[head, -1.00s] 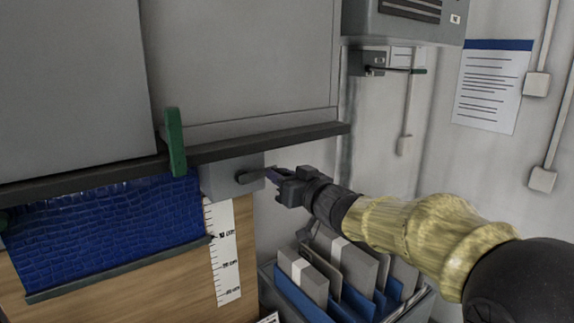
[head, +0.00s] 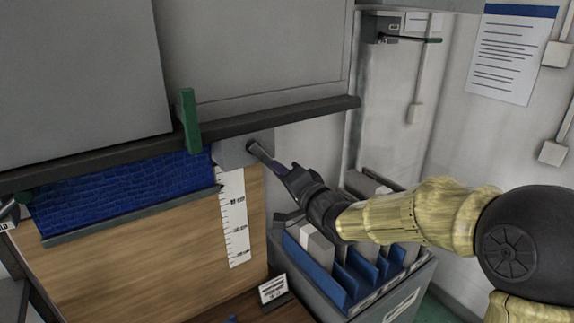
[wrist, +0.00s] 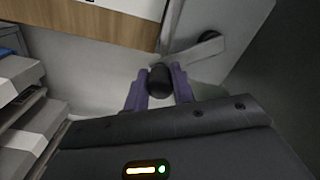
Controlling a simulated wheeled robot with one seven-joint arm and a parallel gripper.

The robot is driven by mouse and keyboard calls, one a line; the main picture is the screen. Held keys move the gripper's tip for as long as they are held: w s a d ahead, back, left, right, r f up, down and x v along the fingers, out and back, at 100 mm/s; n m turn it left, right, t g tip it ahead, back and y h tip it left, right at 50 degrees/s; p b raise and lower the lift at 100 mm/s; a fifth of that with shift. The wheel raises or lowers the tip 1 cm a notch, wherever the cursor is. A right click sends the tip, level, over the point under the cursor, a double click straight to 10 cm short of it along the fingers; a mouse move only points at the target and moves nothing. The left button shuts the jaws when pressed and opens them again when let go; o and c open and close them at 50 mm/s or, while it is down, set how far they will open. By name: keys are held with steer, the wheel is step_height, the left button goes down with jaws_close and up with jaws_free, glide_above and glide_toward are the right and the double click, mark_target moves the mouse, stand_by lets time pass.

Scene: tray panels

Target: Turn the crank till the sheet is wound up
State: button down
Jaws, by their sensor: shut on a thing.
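The blue sheet (head: 125,188) hangs below the dark rail, with a grey bar (head: 130,217) along its bottom edge, over a wooden board. A white scale (head: 236,220) hangs at its right. The crank (head: 262,153) sticks out of a grey box (head: 232,153) under the cabinet and points down and right. In the wrist view the grey crank arm (wrist: 197,50) runs from a dark hub to a black knob (wrist: 160,80). My gripper (head: 282,172) is at the crank's outer end. Its purple fingers (wrist: 158,88) are shut on the black knob, one on each side.
A grey crate (head: 395,285) with blue dividers and boxes stands below my arm. A small white sign (head: 273,289) stands at the board's foot. A green upright piece (head: 190,122) sits on the rail. Another small crank unit (head: 385,30) is on the wall behind.

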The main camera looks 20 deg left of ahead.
steer(key=shift+s+a+f+m, duration=0.35)
steer(key=shift+s+m, duration=0.3)
steer(key=shift+m, duration=0.65)
steer(key=shift+s+a+f+m, duration=0.25)
steer(key=shift+s+a+m, duration=0.3)
steer(key=shift+m, duration=0.75)
steer(key=shift+s+a+f+m, duration=0.35)
steer(key=shift+s+m, duration=0.35)
steer(key=shift+m, duration=0.6)
steer(key=c, duration=1.2)
jaws_free()
steer(key=shift+a+r, duration=0.1)
steer(key=shift+o, duration=0.2)
steer(key=v, duration=1.7)
steer(key=shift+s+r, duration=0.1)
steer(key=shift+r, duration=0.05)
